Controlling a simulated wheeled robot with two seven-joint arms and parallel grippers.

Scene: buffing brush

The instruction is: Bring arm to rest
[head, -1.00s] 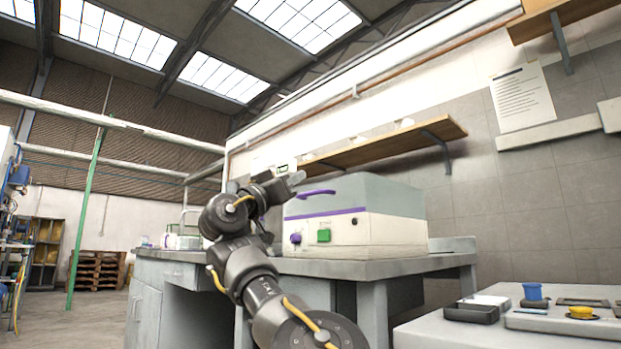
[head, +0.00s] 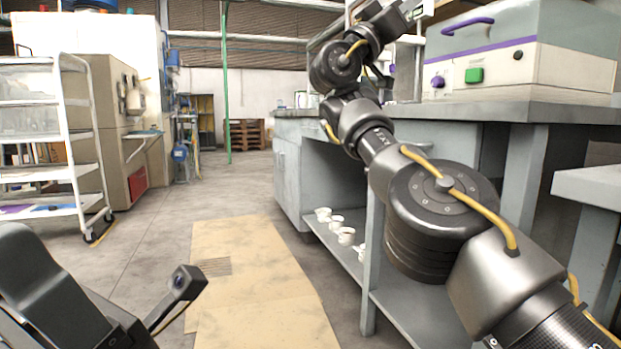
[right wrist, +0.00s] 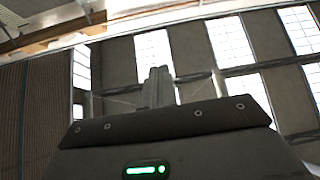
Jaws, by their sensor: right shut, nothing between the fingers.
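My right arm comes in from the lower right in the head view and reaches up past the workbench. Its gripper (head: 418,10) is at the top edge of that view, partly cut off, left of the purple-handled box. In the right wrist view the two fingers (right wrist: 158,84) are pressed together with nothing between them, against the roof and skylights. Dark parts of my own body show at the lower left of the head view, but no left gripper fingers can be made out.
The grey workbench (head: 560,112) bears a white and grey box (head: 575,70) with a purple handle. Small white cups (head: 346,236) stand on its lower shelf. A white rack trolley (head: 75,130) stands at the left. The floor between, with a tan mat (head: 255,285), is clear.

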